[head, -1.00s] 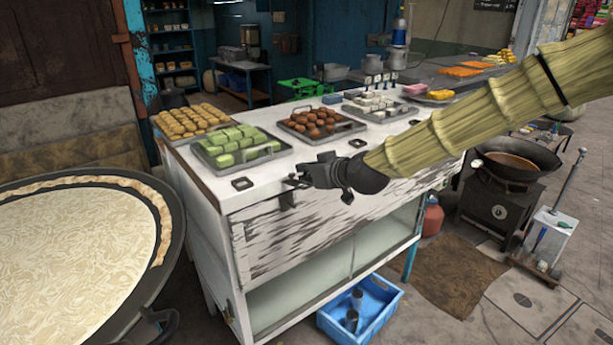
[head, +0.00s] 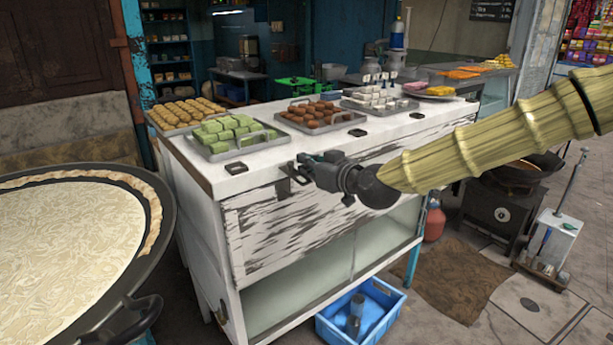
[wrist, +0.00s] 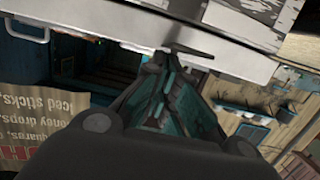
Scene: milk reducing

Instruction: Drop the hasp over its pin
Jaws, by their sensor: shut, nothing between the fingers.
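The white counter (head: 262,181) has a peeling front panel (head: 285,230). A small dark metal fitting (head: 283,189), which looks like the hasp, is at the top of this panel, just under the counter's front edge. My gripper (head: 302,166) is shut and empty, with its tips right beside the fitting; I cannot tell whether they touch it. In the wrist view a dark T-shaped metal piece (wrist: 190,53) lies just beyond the closed fingers (wrist: 168,75) against the white edge. I cannot make out the pin; it may be hidden by the gripper.
Trays of green sweets (head: 240,148) and brown sweets (head: 319,127) stand on the counter. A large pan (head: 70,250) stands at the left. A blue crate (head: 385,320) is on the floor below.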

